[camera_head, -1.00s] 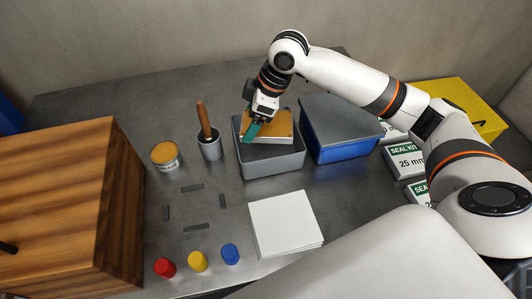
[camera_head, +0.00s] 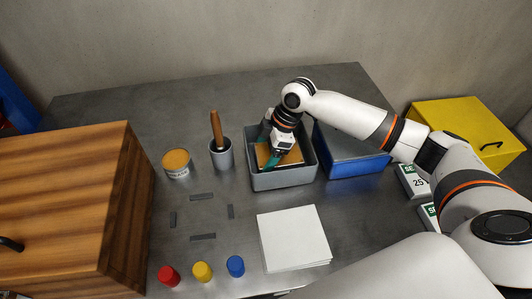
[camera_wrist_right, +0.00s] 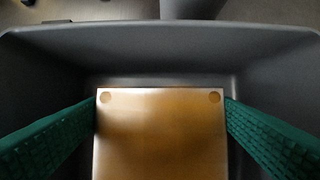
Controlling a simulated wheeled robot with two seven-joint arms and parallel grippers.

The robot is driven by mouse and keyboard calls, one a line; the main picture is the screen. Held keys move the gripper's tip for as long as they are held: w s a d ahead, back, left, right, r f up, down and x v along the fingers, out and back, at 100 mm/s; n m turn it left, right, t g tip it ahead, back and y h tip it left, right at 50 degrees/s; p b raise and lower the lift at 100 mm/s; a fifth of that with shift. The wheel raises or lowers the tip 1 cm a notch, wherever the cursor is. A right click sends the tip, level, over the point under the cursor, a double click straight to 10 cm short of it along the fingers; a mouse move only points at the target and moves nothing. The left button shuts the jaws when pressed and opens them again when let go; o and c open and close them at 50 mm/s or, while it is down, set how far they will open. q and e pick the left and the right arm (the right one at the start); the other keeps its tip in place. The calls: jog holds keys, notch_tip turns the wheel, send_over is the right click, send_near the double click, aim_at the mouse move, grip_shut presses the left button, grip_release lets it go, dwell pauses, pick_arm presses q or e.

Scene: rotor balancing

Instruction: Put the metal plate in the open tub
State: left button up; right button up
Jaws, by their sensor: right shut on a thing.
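The metal plate (camera_head: 294,158) is flat with a brownish, reflective top. It sits inside the open grey tub (camera_head: 283,181), below the rim, and my right gripper partly covers it in the head view. My right gripper (camera_head: 272,160) reaches down into the tub with its green fingers shut on the plate. In the right wrist view the plate (camera_wrist_right: 160,135) lies between the two green fingers, with two round marks near its far corners. The tub's wall (camera_wrist_right: 160,45) surrounds it there. I cannot tell whether the plate touches the tub floor. My left gripper is not in view.
A closed blue tub (camera_head: 352,163) stands right of the grey tub. A cup with a wooden-handled tool (camera_head: 221,155) and a tin (camera_head: 176,166) stand to the left. White sheets (camera_head: 294,238) lie in front. A wooden box (camera_head: 65,205) fills the left side.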

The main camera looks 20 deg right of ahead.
jog(key=shift+f, duration=0.7)
jog(key=shift+f, duration=0.1)
jog(key=o, duration=1.3)
jog(key=shift+o, duration=0.2)
jog(key=v, duration=1.2)
jog(key=shift+b, duration=0.4)
jog(key=shift+s, duration=0.1)
